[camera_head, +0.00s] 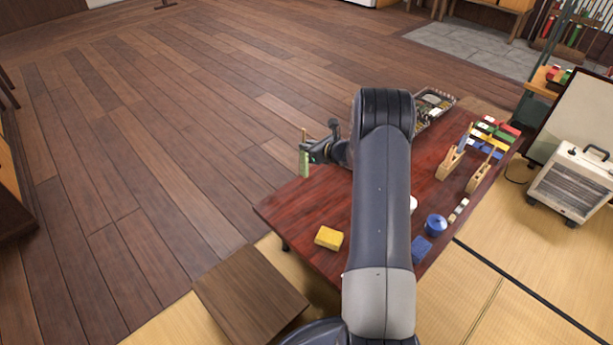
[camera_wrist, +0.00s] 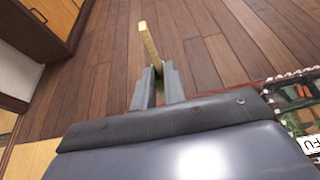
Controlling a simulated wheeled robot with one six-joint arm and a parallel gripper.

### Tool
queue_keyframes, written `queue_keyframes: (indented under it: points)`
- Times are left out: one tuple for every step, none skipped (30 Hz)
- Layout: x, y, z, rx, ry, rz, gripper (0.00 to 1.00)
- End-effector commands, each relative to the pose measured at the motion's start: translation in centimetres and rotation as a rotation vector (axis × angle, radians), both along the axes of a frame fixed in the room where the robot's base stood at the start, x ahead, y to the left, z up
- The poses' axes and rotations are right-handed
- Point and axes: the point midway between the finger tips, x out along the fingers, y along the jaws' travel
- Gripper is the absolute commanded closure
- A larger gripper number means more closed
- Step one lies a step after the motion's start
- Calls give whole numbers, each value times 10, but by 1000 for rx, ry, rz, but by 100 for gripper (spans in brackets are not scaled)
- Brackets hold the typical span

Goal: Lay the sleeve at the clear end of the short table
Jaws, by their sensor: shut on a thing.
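My gripper (camera_head: 309,151) is shut on a thin upright sleeve (camera_head: 304,164), green below with a tan tip above. In the wrist view the sleeve (camera_wrist: 149,46) shows as a narrow tan strip beyond the fingertips (camera_wrist: 157,70). Part of it is hidden between the fingers. The short table (camera_head: 300,203) is dark red and glossy. Its near left end is bare apart from a yellow block. In the head view the sleeve appears just past the table's far left edge, against the wood floor; its height is hard to tell.
A yellow block (camera_head: 328,238) lies near the front edge. A blue pot (camera_head: 436,225) and blue block (camera_head: 421,248) stand right of my arm. Wooden racks (camera_head: 479,176), coloured blocks and a filled basket (camera_head: 434,106) occupy the far part. A brown board (camera_head: 250,296) lies in front.

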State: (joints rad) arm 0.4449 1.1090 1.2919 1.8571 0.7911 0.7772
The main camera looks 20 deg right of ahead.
Motion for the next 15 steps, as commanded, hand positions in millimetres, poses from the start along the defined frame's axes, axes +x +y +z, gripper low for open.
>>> queue_keyframes:
  points:
    - [0,0,-14,3,2,0,100]
    - [0,0,-21,3,4,0,100]
    - [-1,0,-29,2,3,1,100]
    - [-1,1,-34,1,2,1,100]
    - [-1,1,-38,2,3,1,100]
    - [0,0,-42,1,2,1,100]
    - [0,0,-44,1,0,2,100]
    - [0,0,-46,1,0,2,100]
    - [0,0,-49,0,0,2,100]
    - [0,0,-53,0,0,2,100]
    - [0,1,-57,0,1,2,100]
    - [0,1,-63,1,1,3,100]
    - [0,1,-68,1,1,3,100]
    - [0,1,-73,1,1,3,100]
    - [-1,1,-78,1,1,3,100]
